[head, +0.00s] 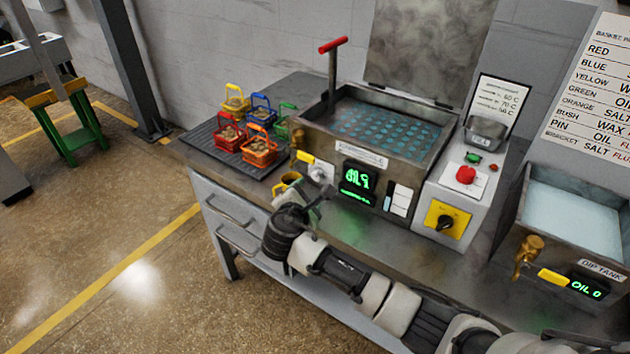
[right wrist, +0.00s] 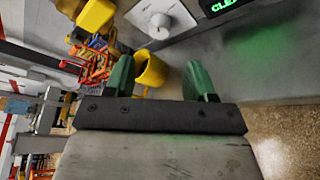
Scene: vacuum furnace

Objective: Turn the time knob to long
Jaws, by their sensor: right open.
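A pale round knob (head: 318,172) sits on a white plate on the front of the washing tank, left of the green display (head: 357,183). Its label is too small to read. In the right wrist view the knob (right wrist: 160,24) has a dark pointer mark and lies beyond the fingers. My right gripper (head: 316,196) is just below and in front of it, apart from it. Its green fingers (right wrist: 161,80) are spread with nothing held between them. A black knob on a yellow plate (head: 434,207) is farther right. My left gripper is not in view.
A yellow mug (head: 291,179) stands close to my right gripper, below the knob. A yellow-handled tap (head: 299,148) is at upper left of the knob. Colored baskets (head: 259,152) stand on a ribbed mat at left. A dip tank (head: 525,225) is at right.

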